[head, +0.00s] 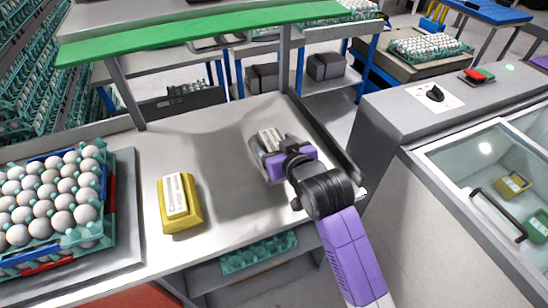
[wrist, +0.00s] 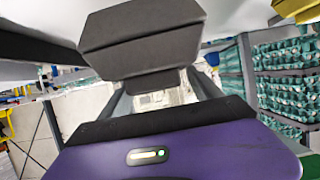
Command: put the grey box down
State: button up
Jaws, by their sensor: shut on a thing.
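The grey box (head: 256,146) has a pale label on its top and is in the head view over the right part of the metal table (head: 225,225). My gripper (head: 272,154) is shut on it, and my gripper and wrist hide its near right side. I cannot tell whether its underside touches the table. In the wrist view, the dark and purple parts of my gripper fill the middle and hide most of the box.
A yellow box (head: 181,203) lies left of my gripper on the table. An egg tray (head: 92,238) stands at the far left. A green shelf (head: 200,33) spans the back of the table. The table between the yellow box and my gripper is clear.

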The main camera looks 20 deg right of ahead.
jog(key=shift+f, duration=2.5)
jog(key=o, duration=2)
jog(key=shift+f, duration=0.1)
jog(key=shift+c, duration=0.2)
jog(key=v, duration=1.2)
jog(key=shift+b, duration=0.45)
